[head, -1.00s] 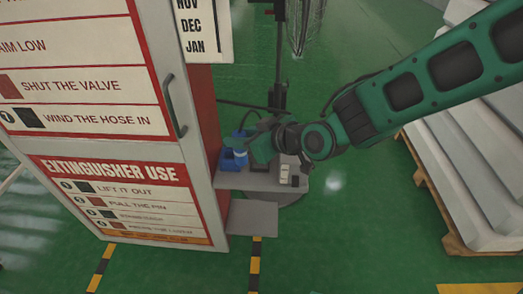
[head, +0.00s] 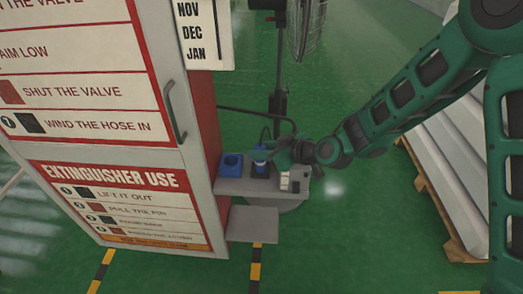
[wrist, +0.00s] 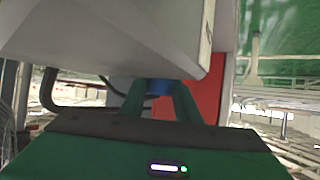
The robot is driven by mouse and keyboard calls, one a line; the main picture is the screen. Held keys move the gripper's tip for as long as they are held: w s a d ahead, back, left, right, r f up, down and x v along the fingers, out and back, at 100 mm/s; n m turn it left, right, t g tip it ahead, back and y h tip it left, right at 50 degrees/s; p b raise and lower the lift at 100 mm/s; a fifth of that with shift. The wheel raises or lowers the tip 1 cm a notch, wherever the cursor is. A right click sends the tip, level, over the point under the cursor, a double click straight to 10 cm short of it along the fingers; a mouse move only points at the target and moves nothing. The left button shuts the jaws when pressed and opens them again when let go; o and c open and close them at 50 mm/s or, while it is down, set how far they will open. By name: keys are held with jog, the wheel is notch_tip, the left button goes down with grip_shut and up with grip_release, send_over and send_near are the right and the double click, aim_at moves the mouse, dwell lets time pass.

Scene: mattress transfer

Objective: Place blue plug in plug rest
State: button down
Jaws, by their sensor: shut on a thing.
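The blue plug (head: 260,155) is held upright in my gripper (head: 266,152), with a dark cable looping up from its top. My gripper is shut on it, and its blue side also shows between the green fingers in the wrist view (wrist: 158,87). A dark block (head: 261,171), which looks like the plug rest, is directly under the plug on the grey shelf. I cannot tell whether the plug touches it or is a little above. A blue socket box (head: 231,164) stands to the left, apart from the plug.
The grey shelf (head: 235,187) also bears a pale block (head: 284,180) right of the plug. The extinguisher cabinet (head: 202,150) stands close on the left. A fan stand (head: 278,85) is behind. Pallets with pale slabs are at right.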

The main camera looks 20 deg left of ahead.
jog(key=shift+f, duration=0.25)
jog(key=c, duration=1.3)
grip_release()
jog(key=shift+c, duration=0.2)
jog(key=v, duration=1.2)
